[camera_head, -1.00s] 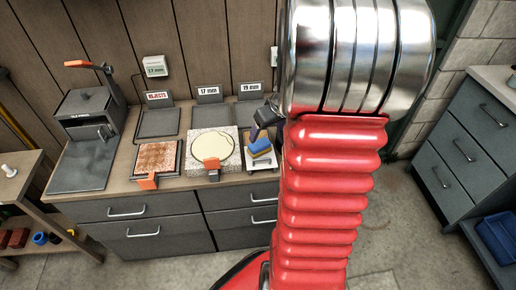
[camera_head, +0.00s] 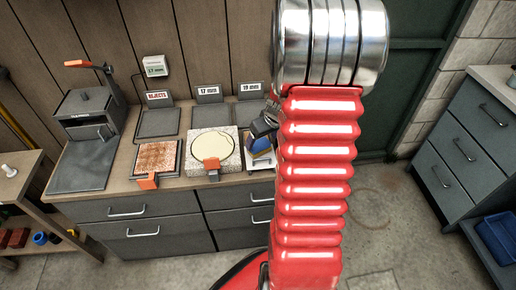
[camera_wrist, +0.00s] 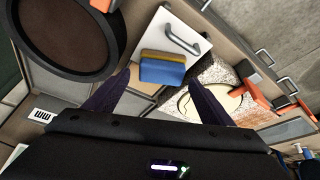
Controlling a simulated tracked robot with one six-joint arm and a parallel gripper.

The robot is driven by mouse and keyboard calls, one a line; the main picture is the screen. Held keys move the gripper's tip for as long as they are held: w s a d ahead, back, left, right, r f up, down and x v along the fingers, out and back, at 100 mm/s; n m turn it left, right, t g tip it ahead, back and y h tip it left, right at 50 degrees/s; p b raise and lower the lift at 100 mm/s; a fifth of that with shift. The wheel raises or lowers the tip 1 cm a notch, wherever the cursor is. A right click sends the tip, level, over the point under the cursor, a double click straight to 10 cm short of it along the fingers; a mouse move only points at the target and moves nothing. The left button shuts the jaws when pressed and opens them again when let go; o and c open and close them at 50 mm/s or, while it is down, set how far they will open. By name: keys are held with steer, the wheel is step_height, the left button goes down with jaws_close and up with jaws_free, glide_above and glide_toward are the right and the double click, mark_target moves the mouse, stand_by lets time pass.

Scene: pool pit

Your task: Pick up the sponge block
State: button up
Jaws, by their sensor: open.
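In the head view the sponge block (camera_head: 259,147) shows at the right end of the counter, partly hidden by my gripper. My gripper (camera_wrist: 157,90) is open and empty. In the wrist view its two dark fingers stand apart, with the sponge seen between and beyond their tips. In the head view my gripper (camera_head: 266,127) is just above and behind the sponge. I cannot tell the exact gap between them.
A speckled slab with a cream disc (camera_head: 213,150) stands left of the sponge, with an orange clamp (camera_head: 211,165). A rusty plate (camera_head: 157,157) is further left. A dark round vessel (camera_wrist: 62,35) is close by in the wrist view. Labelled trays (camera_head: 206,117) line the back.

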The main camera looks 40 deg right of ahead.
mark_target(259, 143)
steer(key=shift+x, duration=2.6)
steer(key=shift+w+a, duration=0.1)
steer(key=shift+a, duration=0.05)
steer(key=c, duration=0.9)
steer(key=shift+r, duration=0.15)
step_height(259, 143, up, 10)
steer(key=shift+f, duration=0.1)
